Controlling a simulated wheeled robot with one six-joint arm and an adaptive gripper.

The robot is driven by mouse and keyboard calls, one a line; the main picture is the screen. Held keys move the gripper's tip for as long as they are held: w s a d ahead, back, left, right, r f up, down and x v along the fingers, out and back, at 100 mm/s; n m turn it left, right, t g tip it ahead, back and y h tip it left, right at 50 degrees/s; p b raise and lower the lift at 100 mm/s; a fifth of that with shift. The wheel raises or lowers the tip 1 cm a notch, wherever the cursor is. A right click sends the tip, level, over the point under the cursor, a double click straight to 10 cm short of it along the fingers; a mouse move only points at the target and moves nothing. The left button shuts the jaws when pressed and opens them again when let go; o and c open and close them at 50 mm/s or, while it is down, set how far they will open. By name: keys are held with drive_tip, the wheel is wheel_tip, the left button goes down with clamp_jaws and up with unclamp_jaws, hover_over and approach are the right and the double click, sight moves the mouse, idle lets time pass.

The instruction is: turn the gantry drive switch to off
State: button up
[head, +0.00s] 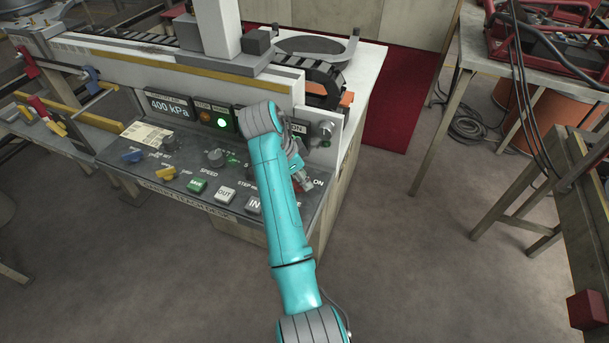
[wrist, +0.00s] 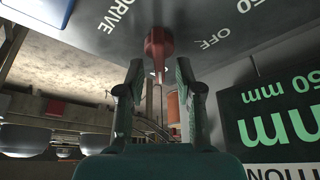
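The drive switch is a red knob (wrist: 158,46) on the dark panel (wrist: 105,25) in the wrist view. The lettering DRIVE and OFF reads upside down around it, with OFF to its right. Its pointing direction is hard to tell. My gripper (wrist: 159,68) is open, its two fingertips spread on either side of the knob's lower end, with a gap visible between them and it.
Other knobs and buttons, including a grey speed knob (head: 216,157) and white IN button (head: 253,205), lie left of my arm. A gauge display (head: 170,106) reads 400 kPa. A green-lettered display (wrist: 280,120) is at right in the wrist view.

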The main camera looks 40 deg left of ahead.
clamp_jaws()
drive_tip(key=shift+n, duration=0.4)
drive_tip(key=n+y, duration=0.1)
drive_tip(key=n, duration=0.3)
drive_tip(key=shift+a+t+y, duration=0.15)
drive_tip(key=shift+t+y, duration=0.15)
drive_tip(key=shift+y, duration=0.1)
drive_tip(key=n+y, duration=0.1)
drive_tip(key=n, duration=0.3)
drive_tip(key=shift+a+y, duration=0.2)
drive_tip(key=shift+y, duration=0.2)
drive_tip(key=n+y, duration=0.1)
drive_tip(key=n, duration=0.4)
drive_tip(key=shift+a+g, duration=0.1)
drive_tip(key=shift+g, duration=0.3)
drive_tip(key=n, duration=0.2)
drive_tip(key=n+g+y, duration=0.1)
drive_tip(key=n, duration=0.1)
drive_tip(key=shift+s+a, duration=0.15)
drive_tip(key=shift+n+y, duration=0.3)
